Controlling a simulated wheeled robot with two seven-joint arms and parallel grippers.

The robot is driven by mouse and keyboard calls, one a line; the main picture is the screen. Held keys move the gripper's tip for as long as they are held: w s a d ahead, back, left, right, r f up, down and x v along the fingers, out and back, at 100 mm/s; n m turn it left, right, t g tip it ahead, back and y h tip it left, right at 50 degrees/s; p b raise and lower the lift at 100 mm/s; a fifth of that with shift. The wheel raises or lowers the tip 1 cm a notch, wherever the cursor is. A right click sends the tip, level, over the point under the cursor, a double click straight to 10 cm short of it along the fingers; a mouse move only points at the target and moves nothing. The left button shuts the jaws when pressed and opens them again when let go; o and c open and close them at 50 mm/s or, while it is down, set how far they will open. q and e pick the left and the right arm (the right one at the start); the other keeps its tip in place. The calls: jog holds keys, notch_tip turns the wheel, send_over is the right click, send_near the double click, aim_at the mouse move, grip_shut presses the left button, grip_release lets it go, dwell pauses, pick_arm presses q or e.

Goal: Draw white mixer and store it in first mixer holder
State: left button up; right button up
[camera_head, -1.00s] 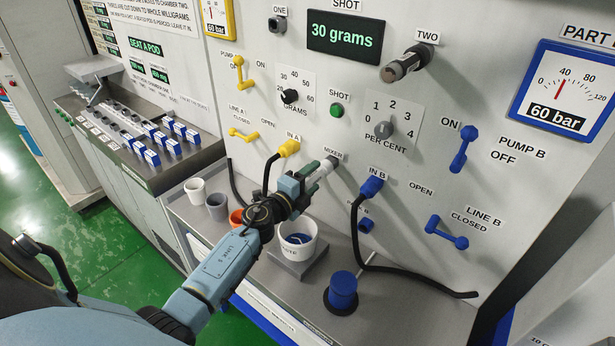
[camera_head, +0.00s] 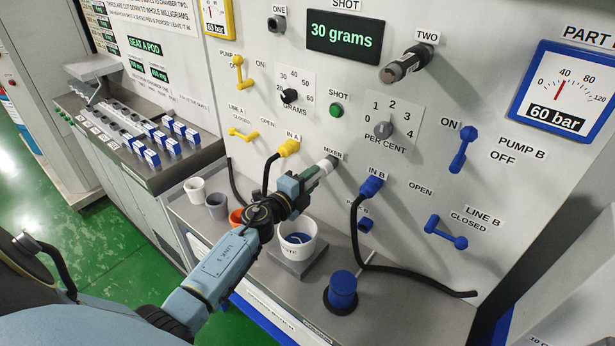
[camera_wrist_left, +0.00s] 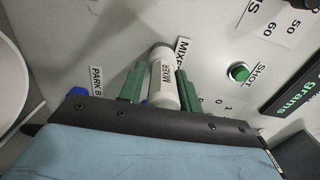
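The white mixer (camera_head: 326,166) is a short white cylinder at the panel's MIXER port, angled out from the panel. In the left wrist view the mixer (camera_wrist_left: 163,82) carries the word MIXER and lies between the two green fingers. My left gripper (camera_head: 311,176) is at the mixer with its fingers closed around it; the fingers also show in the left wrist view (camera_wrist_left: 162,85). The mixer's near end is hidden behind the gripper body. No holder marked for mixers can be made out. My right gripper is out of view.
A yellow IN A connector (camera_head: 288,148) and a blue IN B connector (camera_head: 371,187) with black hoses flank the port. Below are a white bucket (camera_head: 298,247), white cup (camera_head: 195,190), grey cup (camera_head: 217,205) and blue-topped stand (camera_head: 342,290) on the shelf.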

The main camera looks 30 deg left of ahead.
pick_arm(q)
jog(key=r, duration=0.1)
jog(key=w+r, duration=0.1)
jog(key=shift+w+d+r+t, duration=0.25)
jog(key=shift+d+r+t, duration=0.05)
jog(key=shift+d, duration=0.1)
grip_shut()
jog(key=shift+s+a+f+p, duration=0.25)
jog(key=shift+s+f+p, duration=0.25)
jog(key=shift+s+f, duration=0.3)
jog(key=shift+s+a+r, duration=0.15)
jog(key=shift+s+a, duration=0.05)
jog(key=shift+s, duration=0.75)
jog(key=shift+s, duration=0.1)
jog(key=shift+s+a, duration=0.1)
jog(key=shift+s, duration=0.8)
jog(key=shift+s+f, duration=0.2)
jog(key=shift+s, duration=1)
